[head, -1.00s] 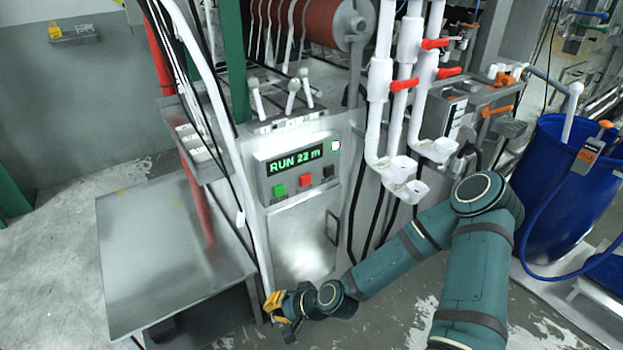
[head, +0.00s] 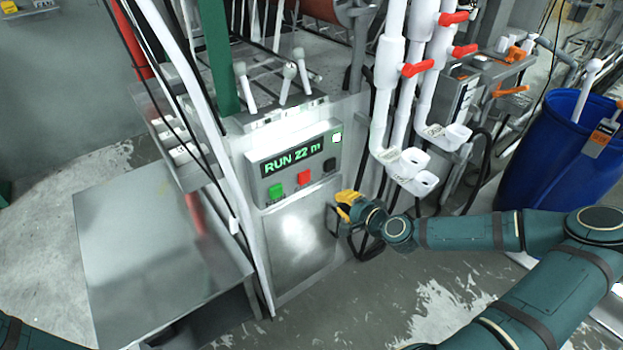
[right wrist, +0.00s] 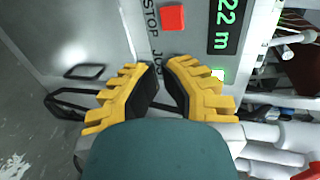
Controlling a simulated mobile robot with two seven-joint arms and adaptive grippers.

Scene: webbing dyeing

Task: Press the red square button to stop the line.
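The red square button (head: 304,178) is on the sloped face of a grey control box (head: 257,178), between a green button and a black one. In the right wrist view the red button (right wrist: 173,17) lies beyond my fingertips, next to the printed word STOP. My right gripper (head: 344,206) is below and right of the buttons, apart from them. In its wrist view its yellow fingers (right wrist: 162,65) nearly meet at the tips, with nothing held between them. The display (head: 292,158) reads RUN 22 m. My left gripper is out of view.
The green button (head: 276,191) and black button (head: 330,165) flank the red one. Levers (head: 286,80) rise above the box. White pipes (head: 386,95) with red valve handles stand to the right, and a blue barrel (head: 547,150) further right. A metal table (head: 150,255) is at left.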

